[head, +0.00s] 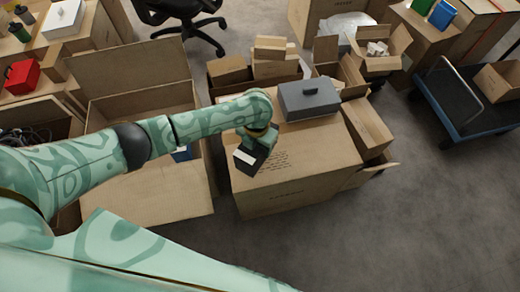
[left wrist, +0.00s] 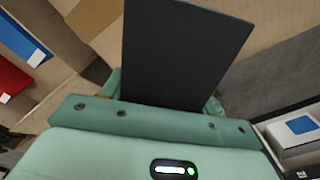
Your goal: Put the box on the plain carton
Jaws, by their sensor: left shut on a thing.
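My left gripper (head: 262,138) is over the near left part of the large closed carton (head: 290,195). It is shut on a dark box (head: 246,161) with a white patch on it. In the left wrist view the dark box (left wrist: 185,50) is a flat black slab standing out from between the fingers. Whether its underside touches the carton top, I cannot tell. The carton top carries printed lines, and a grey lidded case (head: 308,98) with a handle sits on its far part. My right gripper is not in view.
An open carton (head: 150,195) stands left of the closed carton, with a blue item (head: 182,154) inside. Smaller open cartons (head: 367,128) crowd the right and far sides. A blue-edged trolley (head: 460,105) stands at the right. The floor at front right is clear.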

